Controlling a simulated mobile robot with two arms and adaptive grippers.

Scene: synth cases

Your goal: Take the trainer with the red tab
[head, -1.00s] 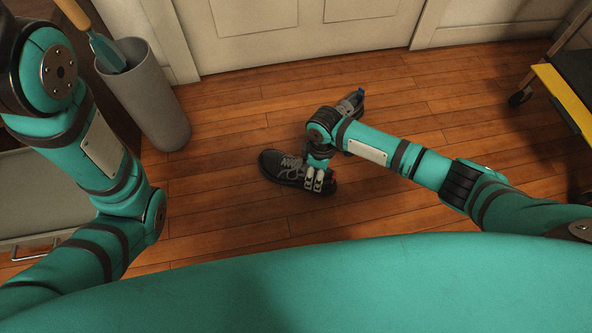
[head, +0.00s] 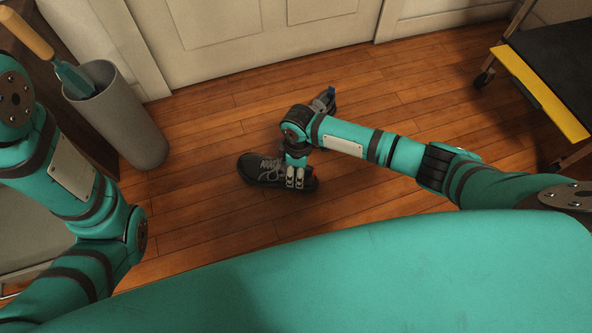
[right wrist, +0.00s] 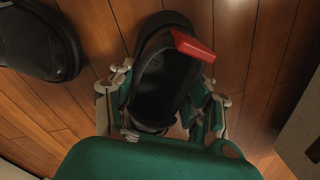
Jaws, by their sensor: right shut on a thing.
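A dark trainer (head: 262,170) with grey laces is on the wooden floor in the head view, toe to the left. My right gripper (head: 297,182) is at its heel end. In the right wrist view, the fingers of the right gripper (right wrist: 162,108) are on both sides of this trainer (right wrist: 160,85), shut on it, and a red tab (right wrist: 193,45) stands out on it. A second dark shoe (right wrist: 38,42) is at the upper left there. In the head view the second shoe (head: 322,103), with a bit of blue, is partly hidden behind my right arm. My left gripper is out of view.
A grey bin (head: 120,118) with a wooden-handled tool (head: 62,68) stands at the left by a pale door (head: 265,35). A wheeled black stand with a yellow edge (head: 540,95) is at the right. The floor around the trainer is mostly clear.

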